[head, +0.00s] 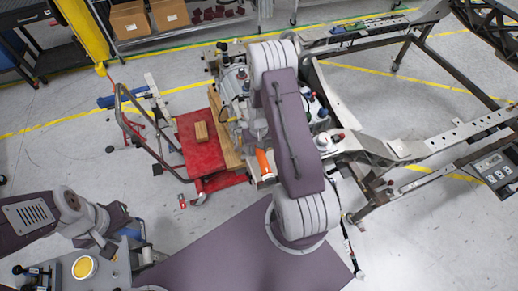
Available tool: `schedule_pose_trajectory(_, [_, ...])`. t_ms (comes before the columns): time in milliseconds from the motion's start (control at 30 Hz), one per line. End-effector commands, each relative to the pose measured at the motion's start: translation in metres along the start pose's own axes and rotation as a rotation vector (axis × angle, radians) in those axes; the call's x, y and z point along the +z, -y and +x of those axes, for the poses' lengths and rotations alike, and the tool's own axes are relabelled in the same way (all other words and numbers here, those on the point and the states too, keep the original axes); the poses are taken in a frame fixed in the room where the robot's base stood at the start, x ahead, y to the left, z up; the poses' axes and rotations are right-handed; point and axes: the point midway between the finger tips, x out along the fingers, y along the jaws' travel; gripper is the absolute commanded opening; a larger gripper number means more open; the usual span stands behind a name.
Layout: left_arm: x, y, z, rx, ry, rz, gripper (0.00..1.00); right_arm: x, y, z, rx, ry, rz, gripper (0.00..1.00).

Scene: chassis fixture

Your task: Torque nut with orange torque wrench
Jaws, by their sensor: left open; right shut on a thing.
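The orange torque wrench (264,163) shows as a short orange piece beside my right arm, by the front end of the chassis. My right gripper (257,133) is mostly hidden by the arm and is shut on the wrench. The nut cannot be made out; it is too small or covered by the arm. My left gripper (108,243) is open and empty at the lower left, well away from the chassis and the wrench.
The chassis frame (440,140) fills the right side. A red cart (205,150) with a wooden block (201,131) stands left of the wrench. Shelves with cardboard boxes (130,20) and a yellow post (82,30) are at the back.

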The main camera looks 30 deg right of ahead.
Motion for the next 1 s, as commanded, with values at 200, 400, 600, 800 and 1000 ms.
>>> schedule_pose_trajectory(200, [0.000, 0.000, 0.000, 0.000, 0.000, 0.000, 0.42, 0.002, 0.006, 0.001, 0.000, 0.006, 0.024, 0.00])
schedule_pose_trajectory(400, [0.000, 0.000, 0.000, 0.000, 0.000, 0.000, 0.42, 0.002, 0.012, 0.001, 0.000, 0.007, 0.050, 0.00])
schedule_pose_trajectory(600, [0.000, 0.000, 0.000, 0.000, 0.000, 0.000, 0.42, 0.002, 0.016, 0.001, 0.000, 0.007, 0.067, 0.00])
schedule_pose_trajectory(800, [0.000, 0.000, 0.000, 0.000, 0.000, 0.000, 0.42, 0.002, 0.016, 0.001, 0.000, 0.007, 0.069, 0.00])
schedule_pose_trajectory(1000, [0.000, 0.000, 0.001, 0.000, 0.000, 0.000, 0.42, 0.002, 0.018, 0.001, 0.000, 0.007, 0.075, 0.00])
